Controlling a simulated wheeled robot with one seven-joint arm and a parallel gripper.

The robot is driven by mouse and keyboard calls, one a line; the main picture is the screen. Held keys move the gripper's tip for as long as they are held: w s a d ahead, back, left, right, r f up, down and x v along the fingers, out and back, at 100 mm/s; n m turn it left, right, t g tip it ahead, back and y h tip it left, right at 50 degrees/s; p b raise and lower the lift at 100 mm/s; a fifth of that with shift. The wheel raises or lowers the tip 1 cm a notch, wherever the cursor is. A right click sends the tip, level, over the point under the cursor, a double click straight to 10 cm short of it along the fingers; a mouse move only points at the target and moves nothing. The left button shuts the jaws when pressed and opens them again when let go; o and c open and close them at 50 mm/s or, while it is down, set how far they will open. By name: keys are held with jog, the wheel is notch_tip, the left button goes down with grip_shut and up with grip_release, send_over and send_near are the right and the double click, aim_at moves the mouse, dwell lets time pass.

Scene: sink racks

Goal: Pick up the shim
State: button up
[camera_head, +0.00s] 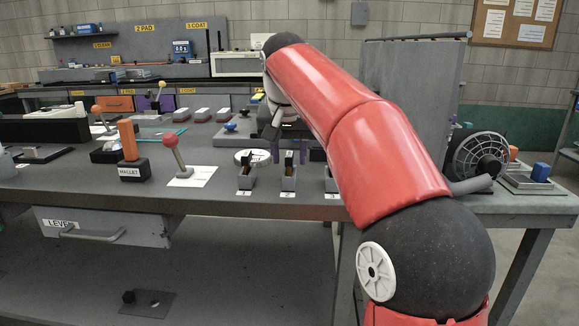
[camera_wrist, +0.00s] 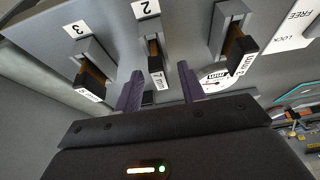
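Three small grey holders stand in a row on the bench, marked 1, 2 and 3. Each holds a brown piece with a dark, labelled end, apparently a shim. In the wrist view the middle shim (camera_wrist: 158,72) is in holder 2 (camera_wrist: 149,28), with a tag that seems to read 7 mm. The shim in holder 3 (camera_wrist: 92,81) is at left and the shim in holder 1 (camera_wrist: 238,52) at right. My gripper (camera_wrist: 160,75) is open, its purple fingers on either side of the middle shim in the picture. Contact is not visible. My gripper (camera_head: 289,150) is above holder 2 (camera_head: 288,184) in the head view.
A white round dial (camera_head: 252,157) stands just behind holder 1. A red-knobbed lever (camera_head: 174,152) and an orange-handled mallet block (camera_head: 130,150) are to the left. A tall grey panel (camera_head: 412,95) and a round fan-like part (camera_head: 480,153) are to the right.

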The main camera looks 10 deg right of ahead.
jog(key=shift+w+f, duration=0.1)
jog(key=shift+f, duration=0.25)
jog(key=shift+c, duration=0.4)
grip_shut()
jog(key=shift+r, duration=0.15)
